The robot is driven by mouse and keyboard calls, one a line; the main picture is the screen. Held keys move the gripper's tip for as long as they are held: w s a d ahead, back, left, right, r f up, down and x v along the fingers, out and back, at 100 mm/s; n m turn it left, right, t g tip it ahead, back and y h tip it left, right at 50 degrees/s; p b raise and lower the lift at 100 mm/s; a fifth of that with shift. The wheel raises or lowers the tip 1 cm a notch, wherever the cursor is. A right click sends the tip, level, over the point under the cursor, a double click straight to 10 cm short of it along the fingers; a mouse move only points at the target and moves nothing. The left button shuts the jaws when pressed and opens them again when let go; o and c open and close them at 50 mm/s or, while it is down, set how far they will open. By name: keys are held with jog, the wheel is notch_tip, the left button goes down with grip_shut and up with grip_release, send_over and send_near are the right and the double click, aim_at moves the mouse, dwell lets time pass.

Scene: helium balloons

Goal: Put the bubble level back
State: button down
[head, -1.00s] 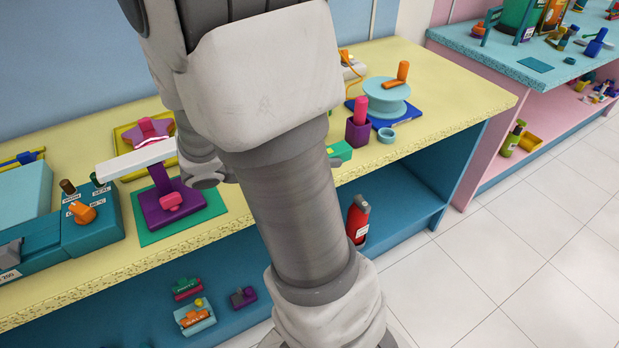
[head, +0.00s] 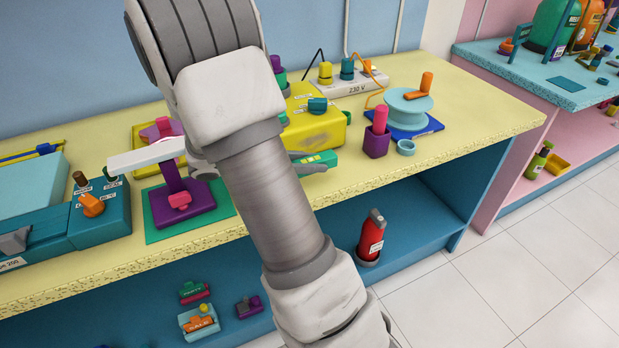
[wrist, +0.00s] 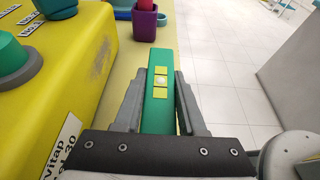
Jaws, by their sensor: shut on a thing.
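The bubble level is a green bar with yellow patches and a small pale vial (wrist: 160,82) in the wrist view. My gripper (wrist: 160,85) has one grey finger on each side of it and is shut on it. In the head view the green end of the level (head: 321,161) sticks out to the right of my arm, over the yellow worktop (head: 470,105). My arm hides most of the gripper there. I cannot tell whether the level touches the worktop.
A yellow box (head: 318,132) stands behind the level, close on the left in the wrist view. A purple pot (head: 377,142), a small blue ring (head: 406,147) and a spool (head: 408,103) stand to the right. A purple stand (head: 180,205) is left of my arm. A red extinguisher (head: 371,236) stands below.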

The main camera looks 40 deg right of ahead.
jog(key=shift+w+f, duration=0.2)
jog(key=shift+w, duration=0.05)
jog(key=shift+f, duration=0.25)
jog(key=shift+f+b, duration=0.6)
jog(key=shift+f, duration=1.1)
jog(key=shift+f, duration=0.15)
jog(key=shift+c, duration=2.4)
grip_release()
